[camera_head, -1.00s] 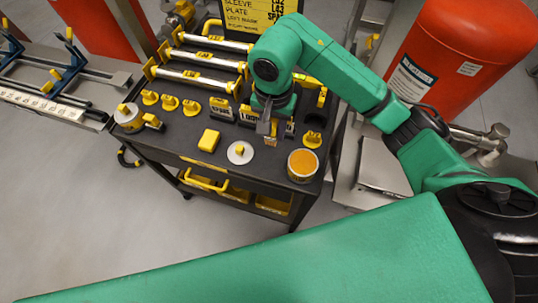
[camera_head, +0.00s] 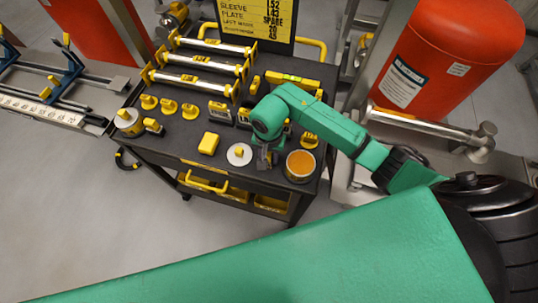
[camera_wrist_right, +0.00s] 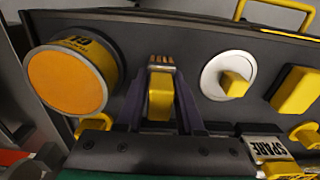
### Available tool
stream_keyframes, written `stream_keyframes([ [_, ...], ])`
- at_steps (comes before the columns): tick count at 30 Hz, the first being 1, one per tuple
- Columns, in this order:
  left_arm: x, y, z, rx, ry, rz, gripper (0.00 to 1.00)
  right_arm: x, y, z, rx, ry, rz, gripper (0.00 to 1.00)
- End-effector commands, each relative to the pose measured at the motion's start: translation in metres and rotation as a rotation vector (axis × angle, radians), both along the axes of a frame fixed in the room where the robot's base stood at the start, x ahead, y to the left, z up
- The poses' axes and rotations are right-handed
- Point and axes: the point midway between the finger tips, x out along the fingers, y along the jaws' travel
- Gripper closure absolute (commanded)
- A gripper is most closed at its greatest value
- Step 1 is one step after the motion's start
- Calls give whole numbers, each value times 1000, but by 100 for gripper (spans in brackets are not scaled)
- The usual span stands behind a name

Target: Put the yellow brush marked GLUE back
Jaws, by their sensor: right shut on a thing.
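My right gripper (camera_head: 264,158) is over the front part of the black tool cart (camera_head: 180,155), between a white disc and a round can. In the right wrist view its two dark fingers (camera_wrist_right: 160,105) are shut on the yellow brush (camera_wrist_right: 160,98), whose brown bristle end shows at the top. Its marking is not readable. In the head view the gripper hides the brush. The can (camera_head: 300,165) has an orange top and a partly readable yellow label; in the wrist view it (camera_wrist_right: 68,82) is left of the brush, apart from it. My left gripper is not in view.
A white disc with a yellow knob (camera_head: 239,155) and a yellow block (camera_head: 208,143) stand left of the gripper. Red tanks (camera_head: 435,60) stand beyond the cart.

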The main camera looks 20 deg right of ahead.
Motion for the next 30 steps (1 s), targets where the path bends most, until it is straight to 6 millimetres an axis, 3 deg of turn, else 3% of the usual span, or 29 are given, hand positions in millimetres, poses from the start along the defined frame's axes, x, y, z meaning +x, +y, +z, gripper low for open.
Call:
stream_keyframes([
  [2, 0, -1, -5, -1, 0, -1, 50, 0, 0, -4, -1, -1, 1, 100],
  [3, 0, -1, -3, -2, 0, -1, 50, 0, 0, -2, 0, 0, 1, 48],
  [4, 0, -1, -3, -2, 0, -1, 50, 0, 0, -2, 0, 0, 1, 37],
  [5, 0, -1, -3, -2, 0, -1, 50, 0, 0, -2, 0, 0, 1, 34],
  [18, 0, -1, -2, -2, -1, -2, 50, 1, 0, 8, 1, -3, 1, 34],
  [30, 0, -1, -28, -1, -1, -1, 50, 0, 1, 91, 0, -7, 1, 34],
])
